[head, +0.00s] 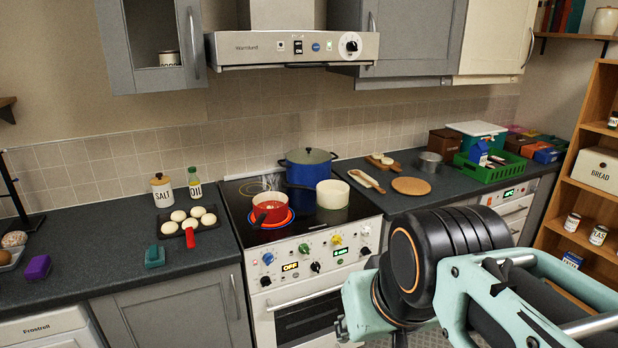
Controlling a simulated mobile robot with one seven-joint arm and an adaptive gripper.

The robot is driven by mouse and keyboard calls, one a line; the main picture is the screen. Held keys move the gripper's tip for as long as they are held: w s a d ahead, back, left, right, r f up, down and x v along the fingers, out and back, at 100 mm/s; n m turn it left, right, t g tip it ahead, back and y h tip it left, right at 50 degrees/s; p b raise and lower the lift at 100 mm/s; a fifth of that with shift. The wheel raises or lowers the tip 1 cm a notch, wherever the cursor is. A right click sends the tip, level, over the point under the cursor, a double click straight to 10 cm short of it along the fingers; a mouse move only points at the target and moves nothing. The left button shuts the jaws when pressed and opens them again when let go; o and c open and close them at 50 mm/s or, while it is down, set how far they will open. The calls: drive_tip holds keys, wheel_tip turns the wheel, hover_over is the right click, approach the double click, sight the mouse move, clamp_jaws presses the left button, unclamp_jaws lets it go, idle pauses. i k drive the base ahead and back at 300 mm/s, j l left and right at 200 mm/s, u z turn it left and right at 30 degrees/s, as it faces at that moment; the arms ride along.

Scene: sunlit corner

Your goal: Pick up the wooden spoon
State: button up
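I cannot clearly make out a wooden spoon. A red pot (270,203) sits on a glowing red ring of the hob, with a short brown piece at its front rim; I cannot tell whether that is a spoon or the pot's handle. My arm fills the lower right, in front of the cooker; my gripper's fingers do not show.
A blue pot (308,170) and a cream pot (332,194) share the hob. A dark tray (174,233) with pale round buns, a salt jar (162,191) and an oil bottle (195,184) stand left. A green crate (490,170) stands right.

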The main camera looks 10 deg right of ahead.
sight(355, 172)
drive_tip(key=i+l, duration=1.95)
drive_tip(key=i+l+z, duration=0.1)
drive_tip(key=l, duration=0.25)
drive_tip(key=i+l, duration=0.2)
drive_tip(key=l, duration=0.15)
drive_tip(key=i+l+z, duration=0.15)
drive_tip(key=l, duration=0.2)
drive_tip(key=i+j+u, duration=0.1)
drive_tip(key=j, duration=0.15)
drive_tip(key=j+u, duration=0.1)
drive_tip(key=i+j, duration=0.05)
drive_tip(key=j, duration=0.05)
